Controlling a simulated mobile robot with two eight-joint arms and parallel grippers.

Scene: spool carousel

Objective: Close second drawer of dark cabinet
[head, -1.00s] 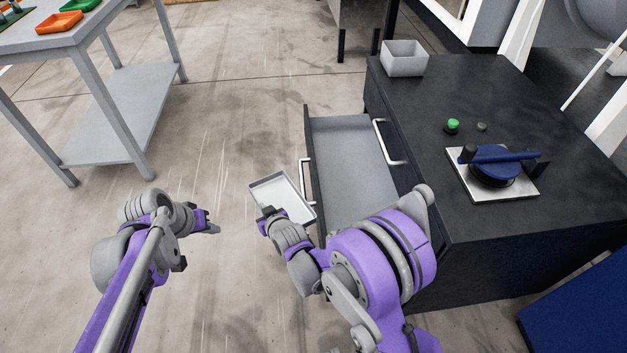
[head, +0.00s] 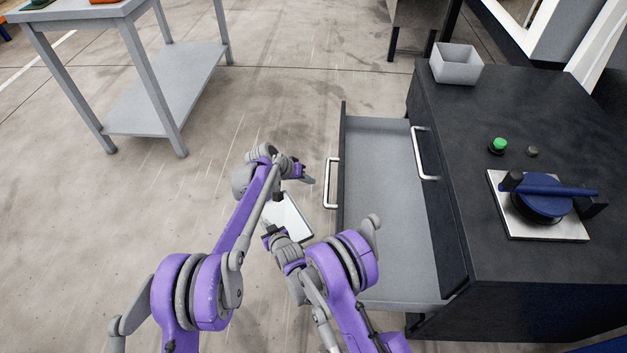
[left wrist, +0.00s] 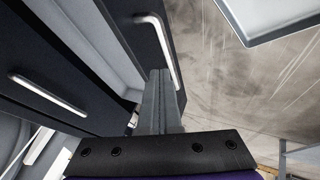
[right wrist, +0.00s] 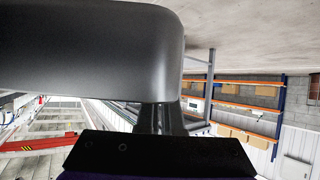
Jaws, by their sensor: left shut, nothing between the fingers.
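The dark cabinet (head: 470,110) stands at the right in the head view. Its second drawer (head: 385,190) is pulled out, with a pale empty inside and a light bar handle (head: 331,183) on its dark front. The upper drawer's handle (head: 425,153) lies against the cabinet face. My left gripper (head: 308,178) is shut and empty, just left of the open drawer's front. In the left wrist view its fingers (left wrist: 162,80) show close to the end of that handle (left wrist: 160,45); contact is unclear.
A grey bin (head: 456,65), a green button (head: 498,145) and a blue-handled device (head: 545,200) are on the cabinet top. A grey table (head: 95,12) stands at upper left, with clear floor between.

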